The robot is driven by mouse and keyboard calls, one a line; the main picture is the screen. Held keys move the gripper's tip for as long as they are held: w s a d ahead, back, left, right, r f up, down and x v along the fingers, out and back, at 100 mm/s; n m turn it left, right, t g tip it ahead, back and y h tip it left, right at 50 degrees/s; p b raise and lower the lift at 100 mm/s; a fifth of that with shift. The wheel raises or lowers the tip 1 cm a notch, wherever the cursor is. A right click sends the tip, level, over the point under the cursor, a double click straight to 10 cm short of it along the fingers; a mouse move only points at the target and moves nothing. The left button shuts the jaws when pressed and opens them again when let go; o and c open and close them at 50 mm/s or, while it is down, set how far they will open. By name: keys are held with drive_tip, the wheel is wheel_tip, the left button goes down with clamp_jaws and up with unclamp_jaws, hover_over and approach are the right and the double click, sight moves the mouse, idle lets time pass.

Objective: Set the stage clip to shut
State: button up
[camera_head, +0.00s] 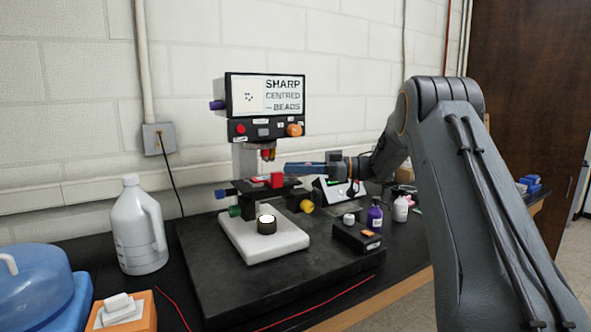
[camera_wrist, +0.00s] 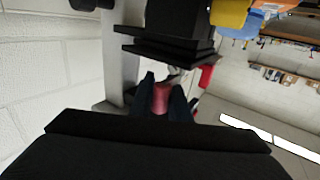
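The microscope's stage (camera_head: 262,188) is a dark plate under the lens. A red block (camera_head: 277,180), which looks like the stage clip, sits at its front edge. In the wrist view a bright red piece (camera_wrist: 206,76) shows beside the dark stage plates (camera_wrist: 165,50), to the right of the fingers. My gripper (camera_head: 288,168) reaches in from the right, just above and behind the red block. In the wrist view my gripper's fingers (camera_wrist: 161,85) are apart. A duller red piece (camera_wrist: 160,97) shows between them; I cannot tell whether it is touched or lies beyond.
The microscope's screen (camera_head: 265,96) and red-and-yellow lens (camera_head: 268,154) are above the stage. A black box (camera_head: 357,237) and a purple bottle (camera_head: 375,216) stand to the right. A white jug (camera_head: 138,228) stands left.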

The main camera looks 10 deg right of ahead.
drive_tip(key=o, duration=0.4)
drive_tip(key=shift+c, duration=0.2)
drive_tip(key=b+v, duration=0.2)
drive_tip(key=v, duration=0.5)
drive_tip(key=shift+d+b, duration=0.3)
drive_tip(key=shift+d, duration=0.05)
drive_tip(key=shift+s, duration=0.1)
